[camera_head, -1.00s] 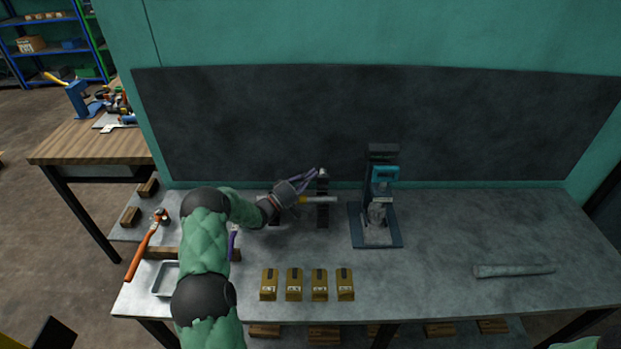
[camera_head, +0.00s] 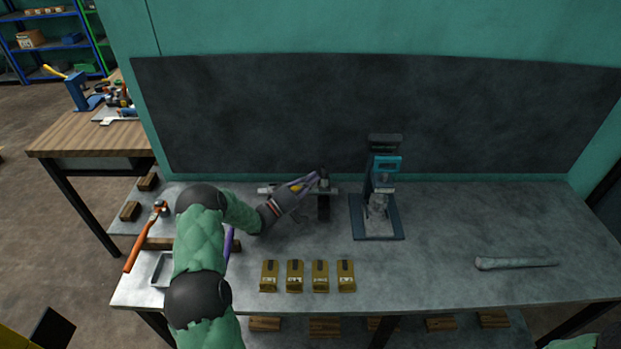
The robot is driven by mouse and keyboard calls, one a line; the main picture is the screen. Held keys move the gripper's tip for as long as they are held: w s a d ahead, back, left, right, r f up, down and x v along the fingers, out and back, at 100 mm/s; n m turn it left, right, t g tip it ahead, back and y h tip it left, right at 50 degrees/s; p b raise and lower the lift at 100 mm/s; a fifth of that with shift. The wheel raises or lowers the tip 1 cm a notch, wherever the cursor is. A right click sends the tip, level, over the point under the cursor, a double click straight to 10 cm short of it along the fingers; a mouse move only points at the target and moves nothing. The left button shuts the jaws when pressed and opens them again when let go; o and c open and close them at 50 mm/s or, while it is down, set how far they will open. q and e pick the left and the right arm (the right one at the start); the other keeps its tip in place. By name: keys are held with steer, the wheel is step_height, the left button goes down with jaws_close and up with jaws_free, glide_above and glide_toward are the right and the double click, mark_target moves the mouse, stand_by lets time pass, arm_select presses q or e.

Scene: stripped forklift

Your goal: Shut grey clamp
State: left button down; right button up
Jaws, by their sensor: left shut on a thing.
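The grey clamp (camera_head: 324,205) stands at the back of the grey workbench, left of the blue press. It has a dark upright body and a light horizontal bar near its top, partly hidden behind my gripper. My left gripper (camera_head: 317,177) reaches in from the left, its purple fingers shut at the clamp's dark top part. The fingers hide the exact contact, and the clamp's jaw opening is too small to tell. My right gripper is out of view.
A blue press (camera_head: 380,190) stands just right of the clamp. Several brown boxes (camera_head: 295,276) line the bench's front. A grey rod (camera_head: 515,264) lies at right, and an orange-handled tool (camera_head: 146,236) at left. The bench between press and rod is clear.

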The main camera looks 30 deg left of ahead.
arm_select(q)
steer(key=shift+d+f, duration=0.2)
steer(key=shift+f, duration=0.3)
steer(key=shift+w+a, duration=0.1)
steer(key=shift+w, duration=0.1)
steer(key=shift+r, duration=0.1)
step_height(320, 180, up, 10)
stand_by(0.4)
